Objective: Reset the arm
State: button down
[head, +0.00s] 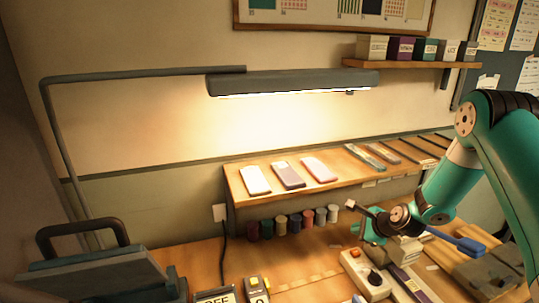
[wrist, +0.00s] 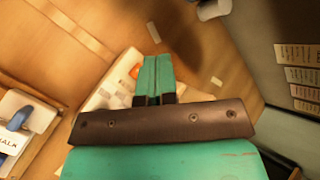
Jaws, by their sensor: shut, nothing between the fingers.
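My gripper (head: 368,232) is teal and hangs over the right part of the workbench in the head view, at the end of my teal arm. In the wrist view its two fingers (wrist: 153,62) are pressed together with nothing between them. Behind the fingers in the wrist view is a pale box (wrist: 108,92) with an orange switch, partly hidden by the gripper. The head view shows a white box with a dark knob and an orange switch (head: 352,268) just below my gripper. I cannot tell the exact gap between them.
A raised shelf (head: 240,192) carries several flat slabs, with several small coloured jars (head: 280,225) beneath. A lamp (head: 290,83) hangs above. A blue-headed tool (head: 470,245) is right of my gripper. A toolbox (head: 95,270) stands left. Bench between is partly clear.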

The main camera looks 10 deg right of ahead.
jog(key=s+a+r+n+g+y+b, duration=0.1)
jog(key=s+a+r+n+g, duration=0.1)
jog(key=s+a+r+n, duration=0.55)
jog(key=s+a+r+n+g+y, duration=0.1)
jog(key=s+a+r+n+g, duration=0.1)
jog(key=s+a+r+n, duration=0.55)
jog(key=s+a+r+n+g, duration=0.1)
jog(key=s+r+n, duration=0.2)
jog(key=s, duration=0.4)
jog(key=s+a+r+n+g+h+b, duration=0.1)
jog(key=s+r+n, duration=0.3)
jog(key=s+n, duration=0.2)
jog(key=s+a+r+n+g, duration=0.1)
jog(key=s+r+n+g, duration=0.1)
jog(key=s, duration=0.6)
jog(key=r+n, duration=0.1)
jog(key=n, duration=0.1)
jog(key=shift+a+r+n, duration=0.2)
jog(key=shift+a+n, duration=0.2)
